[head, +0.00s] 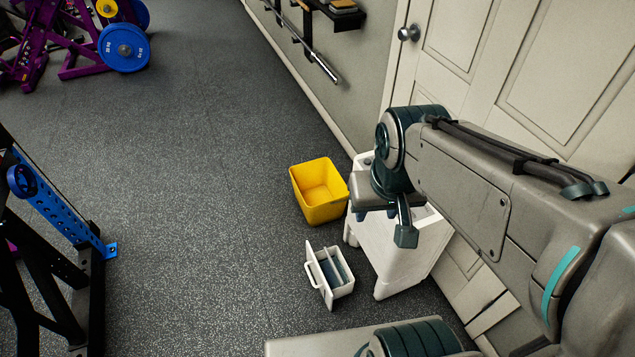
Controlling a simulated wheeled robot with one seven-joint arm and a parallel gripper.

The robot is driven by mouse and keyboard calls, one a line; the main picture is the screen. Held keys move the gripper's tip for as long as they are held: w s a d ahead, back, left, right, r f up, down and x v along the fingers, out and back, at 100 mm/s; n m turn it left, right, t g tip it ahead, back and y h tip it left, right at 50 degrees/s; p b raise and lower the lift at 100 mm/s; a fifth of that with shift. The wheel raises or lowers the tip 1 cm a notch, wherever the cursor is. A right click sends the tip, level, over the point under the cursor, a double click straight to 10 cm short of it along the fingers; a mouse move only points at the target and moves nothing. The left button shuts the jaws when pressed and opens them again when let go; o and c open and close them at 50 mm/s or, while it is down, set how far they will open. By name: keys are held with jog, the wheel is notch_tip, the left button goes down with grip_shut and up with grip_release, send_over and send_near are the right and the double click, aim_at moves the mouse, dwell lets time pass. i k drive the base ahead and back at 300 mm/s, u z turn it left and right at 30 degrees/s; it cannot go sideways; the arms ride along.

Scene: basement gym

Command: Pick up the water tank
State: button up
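I cannot tell for sure which thing is the water tank. A small white open container (340,291) with a handle on its left side and grey-blue dividers or contents stands on the floor, left of a white stand. My gripper (394,222) is over the white stand (401,264), pointing down, to the right of and above the container in the picture. One dark finger shows clearly. Bluish bits show below the wrist, and I cannot tell if they are part of my gripper or something on the stand. The wrist and arm hide much of the stand's top.
A yellow open bin (321,196) stands on the floor behind the white container, near the stand. A white door (540,75) and wall run along the right. A black rack (85,285) with a blue upright is at left. The grey floor between is clear.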

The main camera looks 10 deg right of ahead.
aim_at(335, 280)
jog(key=z, duration=0.55)
jog(key=k, duration=1.3)
jog(key=u, duration=0.25)
jog(key=i, duration=1.7)
jog(key=z, duration=0.85)
